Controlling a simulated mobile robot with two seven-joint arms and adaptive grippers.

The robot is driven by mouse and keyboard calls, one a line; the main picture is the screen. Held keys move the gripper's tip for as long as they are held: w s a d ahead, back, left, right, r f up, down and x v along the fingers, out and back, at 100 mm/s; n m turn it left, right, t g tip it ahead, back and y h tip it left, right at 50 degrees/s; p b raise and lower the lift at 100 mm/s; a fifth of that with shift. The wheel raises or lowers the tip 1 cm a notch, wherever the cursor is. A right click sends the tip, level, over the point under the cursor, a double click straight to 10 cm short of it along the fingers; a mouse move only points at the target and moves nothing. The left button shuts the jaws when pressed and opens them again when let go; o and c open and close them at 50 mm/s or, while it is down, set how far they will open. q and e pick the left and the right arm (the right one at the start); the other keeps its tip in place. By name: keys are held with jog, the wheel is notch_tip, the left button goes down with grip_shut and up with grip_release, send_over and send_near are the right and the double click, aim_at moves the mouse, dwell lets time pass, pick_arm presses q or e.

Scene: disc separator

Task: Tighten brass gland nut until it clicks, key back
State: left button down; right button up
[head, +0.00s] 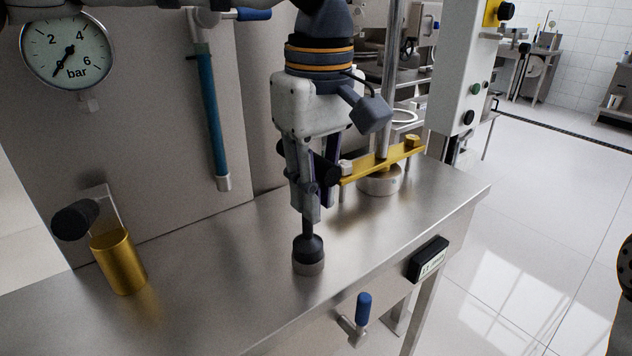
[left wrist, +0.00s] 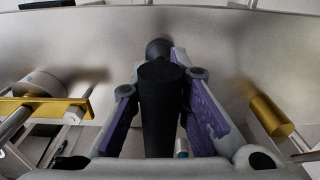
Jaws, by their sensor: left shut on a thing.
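My left gripper (head: 311,212) points down over the steel worktop and is shut on a black tool, taken to be the key (left wrist: 160,105). Below the fingers, a thin dark shaft leads to a dark flared end (head: 308,248) with a grey steel ring (head: 308,266) under it. I cannot tell whether this end touches the worktop. Behind and right of the gripper, a yellow bar (head: 378,164) crosses a vertical steel shaft. A brass-coloured nut (head: 412,140) sits at its right end and a pale nut (head: 346,167) at its left.
A gold cylinder (head: 118,262) with a black knob (head: 75,219) beside it stands at the left. A pressure gauge (head: 67,49) and a blue tube (head: 210,115) are at the back panel. A black label box (head: 428,259) and blue-handled lever (head: 363,307) are on the front edge.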

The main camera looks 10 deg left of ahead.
pick_arm(q)
jog(key=shift+f, duration=0.25)
jog(key=shift+f, duration=0.6)
jog(key=c, duration=1.4)
grip_release()
jog(key=shift+c, duration=0.2)
jog(key=shift+f, duration=0.1)
